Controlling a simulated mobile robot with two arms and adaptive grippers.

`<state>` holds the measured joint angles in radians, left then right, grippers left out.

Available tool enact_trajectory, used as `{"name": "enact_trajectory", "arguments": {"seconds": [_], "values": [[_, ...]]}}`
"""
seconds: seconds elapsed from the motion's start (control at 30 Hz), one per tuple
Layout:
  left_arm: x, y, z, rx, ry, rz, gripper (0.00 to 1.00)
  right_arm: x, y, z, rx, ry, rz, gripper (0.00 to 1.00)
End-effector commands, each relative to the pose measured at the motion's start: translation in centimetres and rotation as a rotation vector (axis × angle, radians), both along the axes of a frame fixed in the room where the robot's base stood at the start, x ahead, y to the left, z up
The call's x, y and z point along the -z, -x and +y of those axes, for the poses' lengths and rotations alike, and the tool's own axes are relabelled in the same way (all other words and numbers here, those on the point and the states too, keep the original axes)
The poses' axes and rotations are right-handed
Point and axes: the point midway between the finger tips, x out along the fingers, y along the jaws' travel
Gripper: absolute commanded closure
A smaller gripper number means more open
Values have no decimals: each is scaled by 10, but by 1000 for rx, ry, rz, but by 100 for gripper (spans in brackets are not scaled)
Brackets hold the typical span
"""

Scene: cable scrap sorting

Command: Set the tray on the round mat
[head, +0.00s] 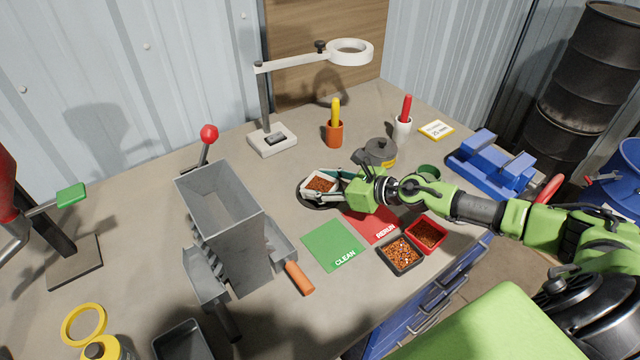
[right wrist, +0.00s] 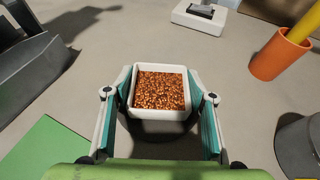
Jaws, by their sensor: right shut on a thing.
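The small square white tray (right wrist: 160,114) is full of copper-coloured granules. It sits level between the fingers of my right gripper (right wrist: 160,98), which is shut on its two sides. In the head view the tray (head: 321,176) is over the dark round mat (head: 303,201), whose edge shows around it. The mat also shows in the right wrist view (right wrist: 158,148) below the tray, on the near side. I cannot tell whether the tray touches the mat. My left gripper is not in view.
A green CLEAN card (head: 330,243) and a red RERUN card (head: 368,224) lie in front. A black tray (head: 402,267) and a red tray (head: 442,246) hold granules. A grey lidded pot (head: 380,150) and an orange cup (head: 334,136) stand behind. A grey hopper (head: 235,235) stands left.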

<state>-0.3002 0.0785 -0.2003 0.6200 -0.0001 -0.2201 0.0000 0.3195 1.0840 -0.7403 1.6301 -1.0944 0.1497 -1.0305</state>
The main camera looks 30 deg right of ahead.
Motion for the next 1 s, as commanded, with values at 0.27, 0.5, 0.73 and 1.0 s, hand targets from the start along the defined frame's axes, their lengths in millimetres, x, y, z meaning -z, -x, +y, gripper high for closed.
{"name": "enact_trajectory", "arguments": {"seconds": [0.27, 0.5, 0.73, 1.0], "values": [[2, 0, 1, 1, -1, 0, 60, 2, 0, 0, 0, 0, 0, 32], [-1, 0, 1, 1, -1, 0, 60, -1, 0, 0, 0, 0, 0, 32], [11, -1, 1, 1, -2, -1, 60, -5, 19, -12, 1, 4, 4, 32], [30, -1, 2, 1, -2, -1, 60, -17, 45, -27, 0, 1, 4, 32]]}}
